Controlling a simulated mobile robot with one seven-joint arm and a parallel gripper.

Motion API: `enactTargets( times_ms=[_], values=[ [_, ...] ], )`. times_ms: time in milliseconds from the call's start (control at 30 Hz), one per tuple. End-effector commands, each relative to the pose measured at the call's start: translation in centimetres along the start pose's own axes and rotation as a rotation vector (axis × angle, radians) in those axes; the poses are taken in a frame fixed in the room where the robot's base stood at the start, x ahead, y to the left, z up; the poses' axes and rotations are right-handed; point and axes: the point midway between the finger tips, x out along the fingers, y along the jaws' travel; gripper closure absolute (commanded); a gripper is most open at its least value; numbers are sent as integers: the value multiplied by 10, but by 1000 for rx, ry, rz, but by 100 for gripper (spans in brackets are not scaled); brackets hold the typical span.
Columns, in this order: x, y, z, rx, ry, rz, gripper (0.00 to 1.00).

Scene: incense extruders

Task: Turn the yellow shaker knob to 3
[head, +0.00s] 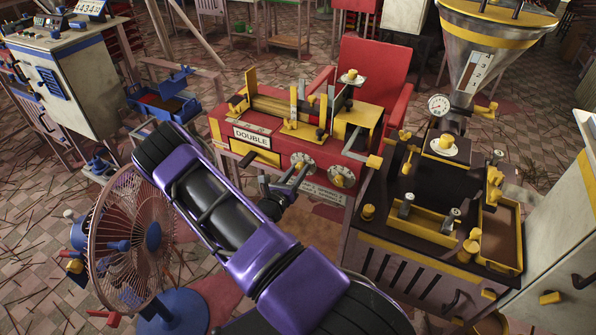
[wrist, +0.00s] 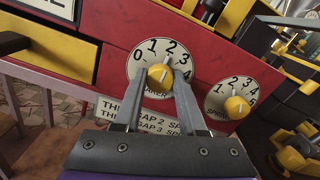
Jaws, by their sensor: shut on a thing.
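In the wrist view, the yellow knob (wrist: 160,77) sits on a white dial (wrist: 139,60) numbered 0 to 4 on a red panel. The label under the knob is mostly hidden between my fingers. My gripper (wrist: 158,86) is shut on this knob, with one grey finger on each side. A pale line on the knob's face tilts slightly right of upright, roughly toward the 2; its exact reading is hard to tell. In the head view, my gripper (head: 295,178) reaches the left of two white dials (head: 303,160) on the front of the red machine (head: 235,129).
A second yellow knob (wrist: 236,106) on its own numbered dial sits close to the right. A fan (head: 130,240) stands left of my arm, and a dark machine with yellow fittings (head: 375,238) stands close at right.

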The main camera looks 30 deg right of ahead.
Motion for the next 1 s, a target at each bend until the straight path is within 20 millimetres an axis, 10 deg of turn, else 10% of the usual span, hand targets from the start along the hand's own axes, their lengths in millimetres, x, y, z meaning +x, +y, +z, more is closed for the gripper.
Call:
enactTargets(
  times_ms=[1000],
  values=[
    [0,-1,0,448,0,0,100]
  ],
)
